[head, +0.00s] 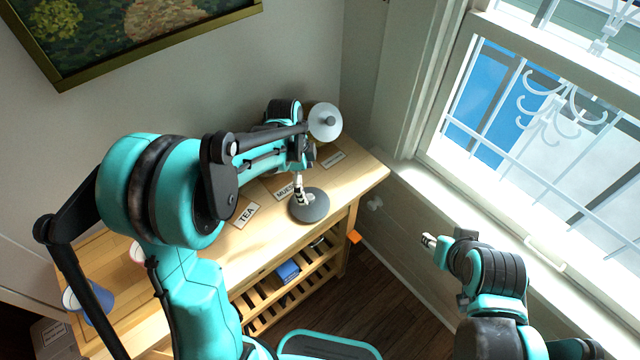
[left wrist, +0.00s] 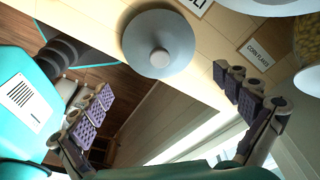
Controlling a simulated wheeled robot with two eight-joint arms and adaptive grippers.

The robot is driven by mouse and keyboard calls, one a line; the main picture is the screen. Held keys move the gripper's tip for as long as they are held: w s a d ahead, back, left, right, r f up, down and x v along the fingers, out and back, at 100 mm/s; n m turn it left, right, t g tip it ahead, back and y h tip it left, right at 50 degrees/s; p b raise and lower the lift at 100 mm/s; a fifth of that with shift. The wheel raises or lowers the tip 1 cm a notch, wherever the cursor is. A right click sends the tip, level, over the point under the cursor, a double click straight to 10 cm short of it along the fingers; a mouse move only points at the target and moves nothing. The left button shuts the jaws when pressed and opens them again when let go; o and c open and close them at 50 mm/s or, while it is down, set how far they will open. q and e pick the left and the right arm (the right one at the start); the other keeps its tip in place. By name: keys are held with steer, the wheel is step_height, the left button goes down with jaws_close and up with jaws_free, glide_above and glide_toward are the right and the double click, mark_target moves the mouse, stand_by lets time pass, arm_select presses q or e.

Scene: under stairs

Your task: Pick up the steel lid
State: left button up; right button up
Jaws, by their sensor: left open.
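A round grey steel lid (head: 314,211) with a central knob lies near the front edge of the wooden table, beside the MUESLI label. In the left wrist view the lid (left wrist: 140,45) is at top centre, its knob facing the camera. My left gripper (head: 299,192) is over the lid in the head view and hides part of it. In the left wrist view my left gripper (left wrist: 168,103) has its fingers wide apart with nothing between the pads. My right gripper (head: 428,240) is at the lower right, away from the table; its jaw opening is unclear.
A second, paler lid (head: 325,121) with a dark knob is farther back. A jar with yellowish contents (left wrist: 308,38) shows at the wrist view's right edge. A blue cup (head: 88,299) stands at the table's left. The wooden table (head: 352,183) borders a wall and window.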

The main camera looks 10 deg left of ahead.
mark_target(309, 197)
arm_select(q)
steer(key=shift+d+f, duration=0.1)
steer(key=shift+f, duration=0.3)
steer(key=f, duration=0.2)
steer(key=f+b, duration=0.1)
steer(key=f, duration=0.1)
steer(key=f+b, duration=0.1)
steer(key=f, duration=0.2)
steer(key=shift+d, duration=0.3)
steer(key=shift+r, duration=0.1)
steer(key=c, duration=1.3)
steer(key=shift+s, duration=0.1)
steer(key=c, duration=0.5)
